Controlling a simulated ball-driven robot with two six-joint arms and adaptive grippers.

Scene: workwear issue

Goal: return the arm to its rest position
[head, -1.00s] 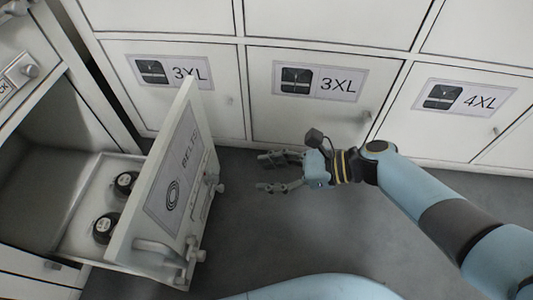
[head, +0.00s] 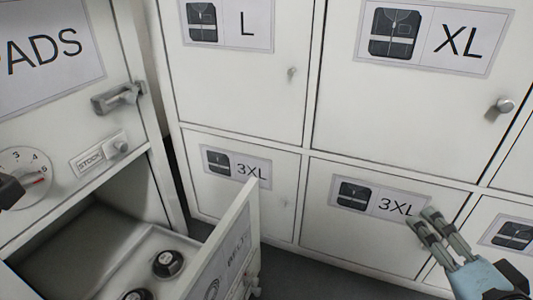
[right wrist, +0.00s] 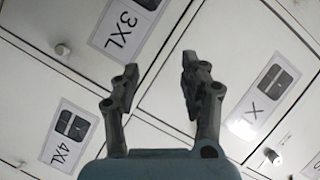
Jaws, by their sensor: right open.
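My right gripper (head: 424,221) is at the lower right of the head view, in front of the 3XL locker door (head: 345,227). Its fingers point up and to the left. In the right wrist view my right gripper (right wrist: 159,68) has its two dark fingers spread, with nothing between them. The locker fronts lie beyond the fingers. Only the hand and a little of the wrist show in the head view; the rest of the right arm is out of frame.
The belts drawer (head: 232,240) stands open at lower left, with rolled dark belts (head: 167,263) inside. Above it are a stock latch (head: 103,152) and a dial (head: 28,170). Closed L (head: 240,85) and XL (head: 415,115) doors have protruding knobs.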

